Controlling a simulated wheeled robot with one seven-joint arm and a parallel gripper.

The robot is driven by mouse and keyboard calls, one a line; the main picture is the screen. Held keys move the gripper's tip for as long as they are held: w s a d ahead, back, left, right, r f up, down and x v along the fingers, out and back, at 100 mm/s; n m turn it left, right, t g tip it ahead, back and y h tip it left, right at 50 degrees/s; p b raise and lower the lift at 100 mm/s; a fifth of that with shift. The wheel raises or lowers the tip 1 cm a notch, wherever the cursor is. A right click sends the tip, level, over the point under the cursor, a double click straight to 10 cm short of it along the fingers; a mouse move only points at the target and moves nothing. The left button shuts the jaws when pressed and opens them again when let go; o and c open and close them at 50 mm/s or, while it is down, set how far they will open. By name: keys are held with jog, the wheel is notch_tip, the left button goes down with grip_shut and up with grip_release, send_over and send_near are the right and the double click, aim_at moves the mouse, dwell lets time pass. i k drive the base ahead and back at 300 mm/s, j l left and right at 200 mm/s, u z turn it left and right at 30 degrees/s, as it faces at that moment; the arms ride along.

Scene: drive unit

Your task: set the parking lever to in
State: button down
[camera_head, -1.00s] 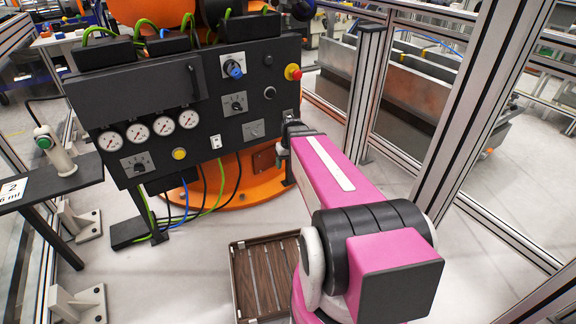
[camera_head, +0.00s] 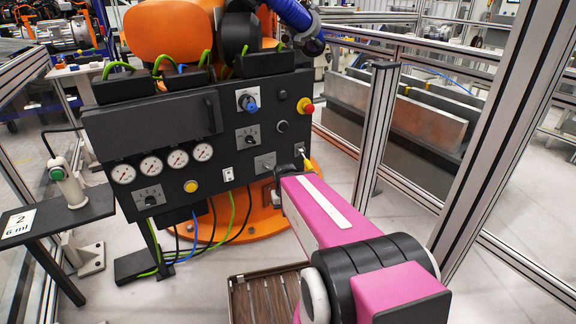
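A dark control panel (camera_head: 222,130) stands ahead, with knobs, gauges and small plates. At its right edge a small plate (camera_head: 299,149) carries a thin pale stalk, with a yellow piece (camera_head: 308,166) just below it. This may be the parking lever, but I cannot read a label or tell its setting. Another plate with a small switch (camera_head: 265,162) sits to its left. My pink arm reaches toward the panel's lower right, its far end just below the stalk.
A red stop button (camera_head: 306,106) on yellow and a blue knob (camera_head: 248,103) sit higher on the panel. An aluminium frame post (camera_head: 377,130) stands close on the right. A brown slatted tray (camera_head: 262,297) lies on the floor below.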

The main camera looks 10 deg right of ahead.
aim_at(307, 163)
jog(key=i+j+z, duration=0.15)
jog(key=j, duration=0.4)
jog(key=i+j+z, duration=0.15)
jog(key=j, duration=0.4)
jog(key=i+j+z, duration=0.2)
jog(key=j, duration=0.35)
jog(key=k+z, duration=0.1)
jog(key=z, duration=1.7)
